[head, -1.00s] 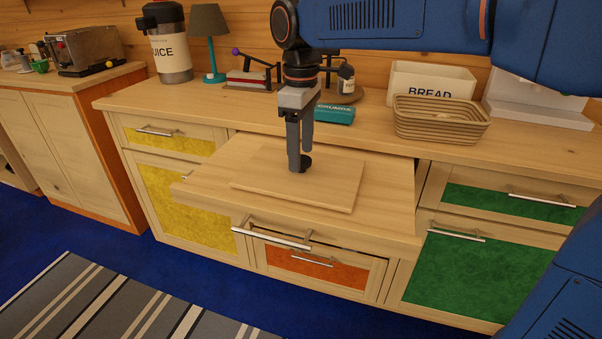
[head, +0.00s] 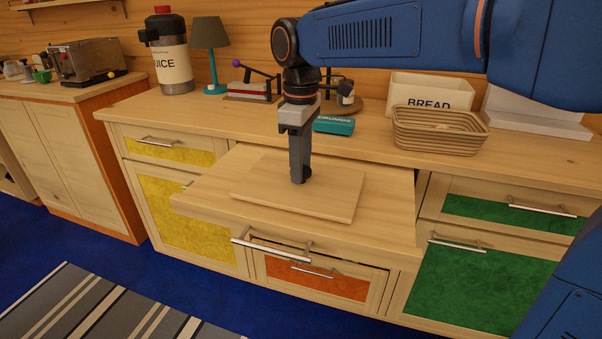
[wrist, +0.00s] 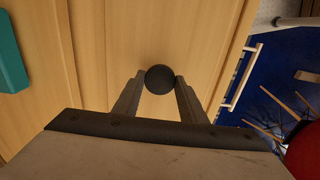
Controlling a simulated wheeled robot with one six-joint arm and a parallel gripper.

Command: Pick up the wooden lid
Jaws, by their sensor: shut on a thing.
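The wooden lid (head: 330,200) is a flat, pale rectangular board lying on the pulled-out wooden drawer section (head: 395,215) at the middle of the counter. It has a round black knob (wrist: 160,78), seen from above in the wrist view. My gripper (head: 299,180) points straight down over the lid's middle. Its fingers are shut on the knob, one on each side in the wrist view (wrist: 158,85). In the head view the fingers mostly hide the knob. I cannot see a gap under the lid.
Behind stand a teal box (head: 334,125), a woven basket (head: 438,131), a bread bin (head: 430,92), a juice dispenser (head: 172,60) and a teal lamp (head: 211,45). Bar handles (head: 271,248) stick out at the front. The wood around the lid is clear.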

